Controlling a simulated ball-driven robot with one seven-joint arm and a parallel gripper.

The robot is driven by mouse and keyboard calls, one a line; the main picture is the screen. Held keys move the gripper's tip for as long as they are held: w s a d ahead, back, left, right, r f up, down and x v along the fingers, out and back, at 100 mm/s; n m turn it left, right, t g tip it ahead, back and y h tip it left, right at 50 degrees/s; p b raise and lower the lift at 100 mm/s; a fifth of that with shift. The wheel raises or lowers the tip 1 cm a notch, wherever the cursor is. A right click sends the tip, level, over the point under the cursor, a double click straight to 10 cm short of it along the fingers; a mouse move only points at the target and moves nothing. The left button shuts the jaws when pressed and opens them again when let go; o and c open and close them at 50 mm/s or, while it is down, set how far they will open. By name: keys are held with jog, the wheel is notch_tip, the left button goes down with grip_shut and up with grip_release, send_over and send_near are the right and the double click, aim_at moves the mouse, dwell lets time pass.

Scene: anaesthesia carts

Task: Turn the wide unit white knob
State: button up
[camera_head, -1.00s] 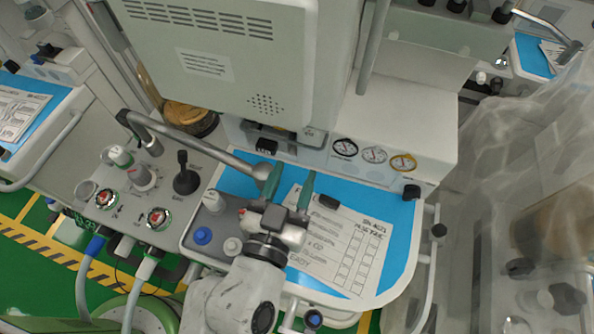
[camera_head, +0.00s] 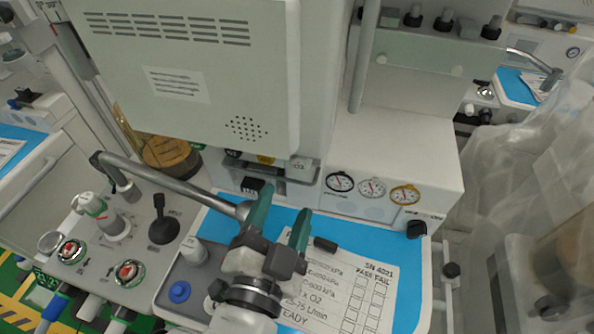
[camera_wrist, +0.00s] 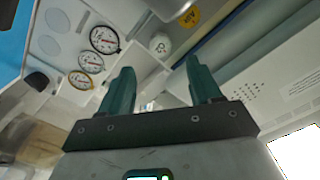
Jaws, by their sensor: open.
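Several pale knobs are in the head view, and I cannot tell for sure which is the task's white knob. One whitish knob (camera_head: 193,251) stands on the grey tray left of my gripper.
A blue knob (camera_head: 179,291) is on the tray. A metal arm (camera_head: 165,183) reaches across to just left of my fingers. A large monitor housing (camera_head: 190,75) hangs behind. Three gauges (camera_head: 371,187) and a black knob (camera_head: 416,229) are right. A checklist sheet (camera_head: 345,290) covers the worktop.

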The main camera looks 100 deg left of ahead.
aim_at(299, 167)
jog(key=a, duration=0.8)
jog(key=shift+w+a+p, duration=0.1)
jog(key=shift+w+p, duration=0.25)
jog(key=shift+p, duration=0.05)
jog(key=shift+c, duration=0.2)
jog(key=c, duration=1)
jog(key=shift+n+p, duration=0.8)
jog(key=shift+n, duration=2.2)
jog(key=o, duration=1)
